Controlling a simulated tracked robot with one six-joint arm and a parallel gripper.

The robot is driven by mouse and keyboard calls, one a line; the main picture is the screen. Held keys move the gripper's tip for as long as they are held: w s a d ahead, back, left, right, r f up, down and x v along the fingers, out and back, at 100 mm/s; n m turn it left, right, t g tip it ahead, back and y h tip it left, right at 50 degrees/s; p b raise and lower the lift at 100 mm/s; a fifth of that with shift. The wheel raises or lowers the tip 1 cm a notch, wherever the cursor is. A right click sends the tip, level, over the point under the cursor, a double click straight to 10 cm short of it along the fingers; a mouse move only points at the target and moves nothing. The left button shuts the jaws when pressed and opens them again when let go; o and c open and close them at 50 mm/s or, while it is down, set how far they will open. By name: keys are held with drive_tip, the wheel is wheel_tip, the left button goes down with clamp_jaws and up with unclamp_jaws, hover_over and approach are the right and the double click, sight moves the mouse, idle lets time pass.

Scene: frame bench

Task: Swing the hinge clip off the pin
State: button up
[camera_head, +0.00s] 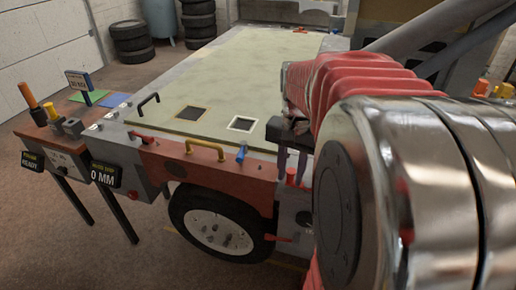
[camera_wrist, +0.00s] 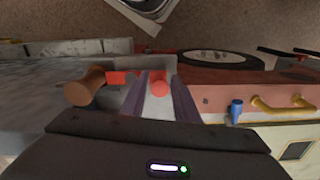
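My gripper (camera_head: 292,172) points down at the near edge of the bench, its two dark purple fingers around a small red knob (camera_head: 291,178). In the wrist view my gripper (camera_wrist: 162,88) has its fingers apart, with the red round knob (camera_wrist: 160,88) seen between their tips. I cannot tell whether the fingers touch it. Left of the fingers in the wrist view, a red piece (camera_wrist: 120,78) lies beside a brown cylinder (camera_wrist: 84,89). Which part is the hinge clip and which is the pin is not clear. My arm hides the bench right of the gripper in the head view.
A blue handle (camera_head: 241,153) and a yellow handle (camera_head: 206,147) stand along the red-brown front rail. A black handle (camera_head: 149,102) is on the left edge. A wheel (camera_head: 222,222) sits below the rail. The pale bench top (camera_head: 245,75) is mostly clear.

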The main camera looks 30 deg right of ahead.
clamp_jaws()
